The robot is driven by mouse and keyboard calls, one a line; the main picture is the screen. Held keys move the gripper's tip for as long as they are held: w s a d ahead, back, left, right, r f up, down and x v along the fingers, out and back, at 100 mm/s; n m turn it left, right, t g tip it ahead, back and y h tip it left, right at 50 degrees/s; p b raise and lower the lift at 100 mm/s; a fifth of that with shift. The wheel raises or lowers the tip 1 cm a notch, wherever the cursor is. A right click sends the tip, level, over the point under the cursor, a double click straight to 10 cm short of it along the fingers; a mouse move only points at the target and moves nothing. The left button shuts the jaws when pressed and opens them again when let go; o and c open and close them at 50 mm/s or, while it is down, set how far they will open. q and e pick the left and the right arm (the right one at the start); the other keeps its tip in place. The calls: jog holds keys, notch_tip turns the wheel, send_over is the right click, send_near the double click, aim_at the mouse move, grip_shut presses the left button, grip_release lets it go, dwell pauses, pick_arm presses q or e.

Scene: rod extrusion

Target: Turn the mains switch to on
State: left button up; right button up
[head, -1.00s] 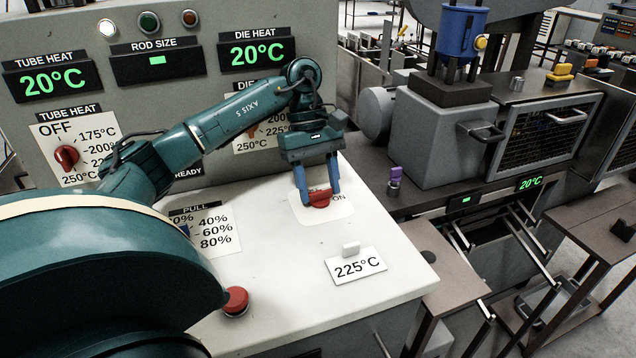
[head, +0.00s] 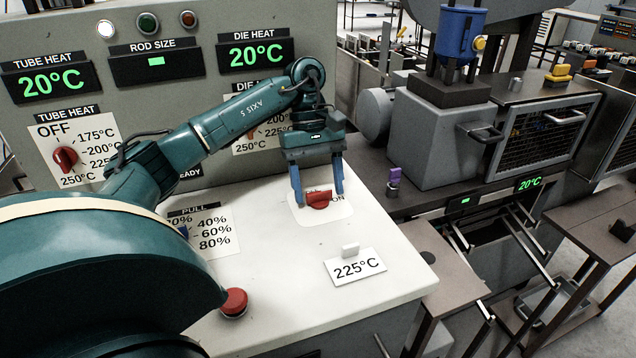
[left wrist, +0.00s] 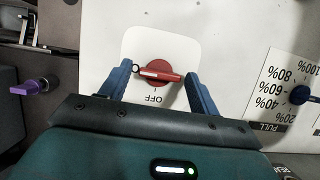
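The mains switch is a red rotary knob (head: 318,199) on a pale square plate (head: 326,216) on the white desk top. It also shows in the left wrist view (left wrist: 160,74), where its bar lies nearly crosswise with its white line toward the partly hidden ON mark, away from OFF. My left gripper (head: 318,194) is over the switch, fingers pointing down. Its blue fingers stand apart, one beyond each end of the bar, with small gaps visible in the left wrist view (left wrist: 160,76). My right gripper is not in view.
A red push button (head: 233,302) is at the desk's front left. The PULL dial plate (head: 213,232) is to the left. The upright panel (head: 190,85) rises behind.

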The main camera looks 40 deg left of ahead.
pick_arm(q)
jog(key=shift+o, duration=0.6)
jog(key=shift+r, duration=0.35)
notch_tip(320, 180, up, 9)
jog(key=p, duration=0.3)
jog(key=shift+r, duration=0.15)
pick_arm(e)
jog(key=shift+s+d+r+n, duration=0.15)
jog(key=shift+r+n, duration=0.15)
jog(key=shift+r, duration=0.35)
pick_arm(q)
jog(key=shift+s, duration=0.1)
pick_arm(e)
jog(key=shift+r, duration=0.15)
